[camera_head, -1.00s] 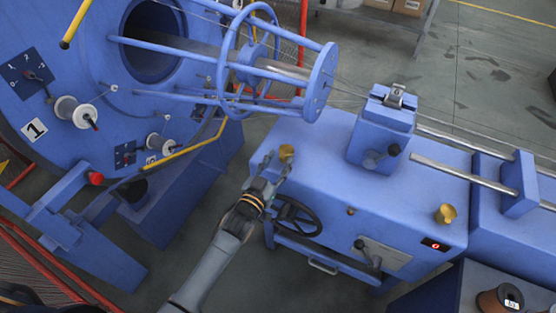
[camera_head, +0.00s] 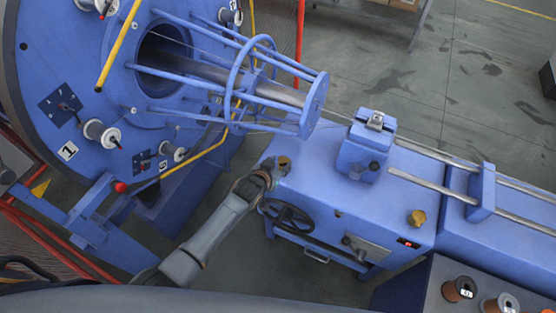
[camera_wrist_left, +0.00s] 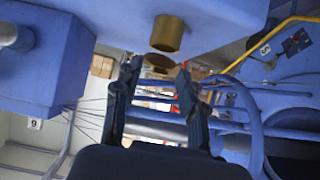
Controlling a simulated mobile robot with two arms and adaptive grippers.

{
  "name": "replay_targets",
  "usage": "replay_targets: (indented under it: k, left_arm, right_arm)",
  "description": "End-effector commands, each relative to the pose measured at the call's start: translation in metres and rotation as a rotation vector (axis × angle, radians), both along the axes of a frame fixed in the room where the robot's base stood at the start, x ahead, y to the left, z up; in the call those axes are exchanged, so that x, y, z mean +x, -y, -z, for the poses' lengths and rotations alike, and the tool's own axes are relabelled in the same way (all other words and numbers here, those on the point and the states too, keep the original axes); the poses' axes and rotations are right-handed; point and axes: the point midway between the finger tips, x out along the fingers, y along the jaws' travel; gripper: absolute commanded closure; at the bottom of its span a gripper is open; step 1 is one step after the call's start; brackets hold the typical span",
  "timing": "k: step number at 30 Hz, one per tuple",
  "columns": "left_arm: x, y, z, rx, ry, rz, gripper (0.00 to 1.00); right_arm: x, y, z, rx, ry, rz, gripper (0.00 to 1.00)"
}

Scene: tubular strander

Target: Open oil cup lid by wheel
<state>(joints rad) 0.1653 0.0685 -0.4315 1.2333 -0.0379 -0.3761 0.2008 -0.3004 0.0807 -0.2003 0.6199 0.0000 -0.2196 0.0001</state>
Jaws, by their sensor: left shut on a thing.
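The brass oil cup (camera_head: 285,161) stands on the blue machine's top near its left end, behind the black handwheel (camera_head: 287,217). My left gripper (camera_head: 270,166) is at the cup's left side. In the left wrist view, which looks upside down, the cup body (camera_wrist_left: 167,32) hangs from the blue surface. Its brass lid (camera_wrist_left: 159,62) shows apart from the cup's rim, between the fingertips of my left gripper (camera_wrist_left: 157,70). The gripper is shut on the lid, though the contact itself is hard to make out. My right gripper is not in view.
A blue block with a clamp (camera_head: 362,150) rises behind. The strander's cage (camera_head: 310,105) reaches over from the left, close to my left gripper. Spools (camera_head: 459,289) stand at lower right.

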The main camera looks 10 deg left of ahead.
Motion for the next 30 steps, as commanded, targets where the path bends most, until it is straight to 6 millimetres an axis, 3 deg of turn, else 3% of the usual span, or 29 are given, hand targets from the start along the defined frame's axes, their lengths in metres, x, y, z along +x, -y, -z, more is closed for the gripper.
replay_targets:
  k: [4, 17, 18, 21, 30]
  left_arm:
    - [0.0011, 0.0002, -0.0028, 0.010, -0.028, -0.001, 0.91]
    - [0.0013, 0.0003, -0.0011, 0.012, -0.038, -0.001, 0.91]
    - [0.0013, 0.0003, -0.0011, 0.012, -0.038, -0.001, 0.55]
    - [0.0013, 0.0004, -0.0011, 0.012, -0.038, -0.001, 0.36]
    - [0.0014, 0.0005, -0.0020, 0.012, -0.036, 0.000, 0.36]
  right_arm:
    - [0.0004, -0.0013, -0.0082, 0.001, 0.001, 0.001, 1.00]
    - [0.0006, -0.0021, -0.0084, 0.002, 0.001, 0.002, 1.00]
    - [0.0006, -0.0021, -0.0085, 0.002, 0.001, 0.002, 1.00]
    - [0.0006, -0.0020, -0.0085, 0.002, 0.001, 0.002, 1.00]
    - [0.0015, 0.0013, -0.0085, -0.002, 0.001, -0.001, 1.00]
